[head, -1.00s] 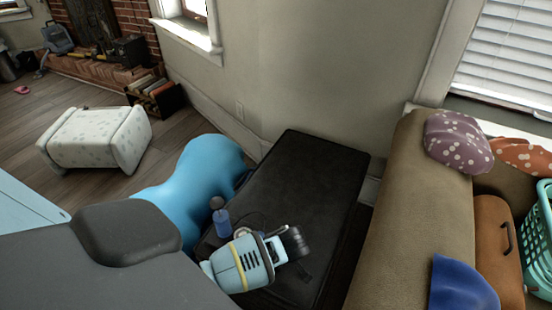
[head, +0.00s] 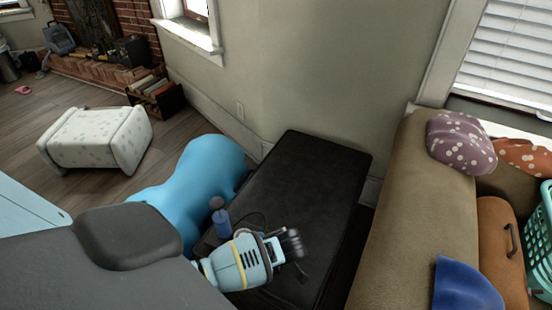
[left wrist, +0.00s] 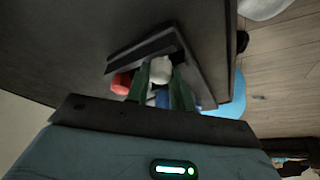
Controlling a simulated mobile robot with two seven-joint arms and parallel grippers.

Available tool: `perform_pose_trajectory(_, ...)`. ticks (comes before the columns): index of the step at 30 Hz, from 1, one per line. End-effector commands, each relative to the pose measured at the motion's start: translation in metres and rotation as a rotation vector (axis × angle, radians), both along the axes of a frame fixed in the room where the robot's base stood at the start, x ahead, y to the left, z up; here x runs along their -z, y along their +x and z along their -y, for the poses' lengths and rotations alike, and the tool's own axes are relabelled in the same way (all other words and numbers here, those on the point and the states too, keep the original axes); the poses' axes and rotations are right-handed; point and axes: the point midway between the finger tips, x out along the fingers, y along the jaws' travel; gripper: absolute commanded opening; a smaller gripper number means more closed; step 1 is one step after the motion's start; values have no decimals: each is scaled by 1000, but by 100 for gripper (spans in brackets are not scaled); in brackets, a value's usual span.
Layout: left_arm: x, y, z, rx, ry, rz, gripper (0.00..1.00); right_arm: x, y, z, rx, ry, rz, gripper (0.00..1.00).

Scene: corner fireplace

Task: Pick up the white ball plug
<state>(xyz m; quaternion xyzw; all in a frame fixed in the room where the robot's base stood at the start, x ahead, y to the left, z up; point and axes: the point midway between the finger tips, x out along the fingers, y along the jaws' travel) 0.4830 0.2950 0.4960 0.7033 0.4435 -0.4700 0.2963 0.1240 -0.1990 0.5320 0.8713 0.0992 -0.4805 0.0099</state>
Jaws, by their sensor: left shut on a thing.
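The white ball plug (left wrist: 160,70) shows in the left wrist view as a small pale rounded thing between the two dark green fingers. My left gripper (left wrist: 160,92) is shut on it. In the head view my left gripper (head: 292,246) is over the front part of the black table (head: 312,178), and the plug is not clearly visible there. My right gripper is not in view.
A blue bottle-like thing with a dark top (head: 222,223) stands left of my left gripper. A large blue rounded shape (head: 200,180) lies beyond it. A red thing (left wrist: 121,83) sits beside the fingers. A tan sofa (head: 412,215) borders the right. The table's far part is clear.

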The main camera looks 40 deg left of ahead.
Motion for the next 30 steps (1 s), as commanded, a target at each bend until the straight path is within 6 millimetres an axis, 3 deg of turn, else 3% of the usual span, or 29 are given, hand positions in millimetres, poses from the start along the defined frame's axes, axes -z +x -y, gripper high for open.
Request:
perform_pose_trajectory(8, -8, 0, 1, -1, -1, 1, 2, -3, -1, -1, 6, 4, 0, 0)
perform_pose_trajectory(15, -40, 0, 1, -2, -2, 4, 2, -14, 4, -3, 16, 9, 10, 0)
perform_pose_trajectory(30, -46, -111, 8, -1, -2, -1, 2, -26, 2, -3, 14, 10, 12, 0)
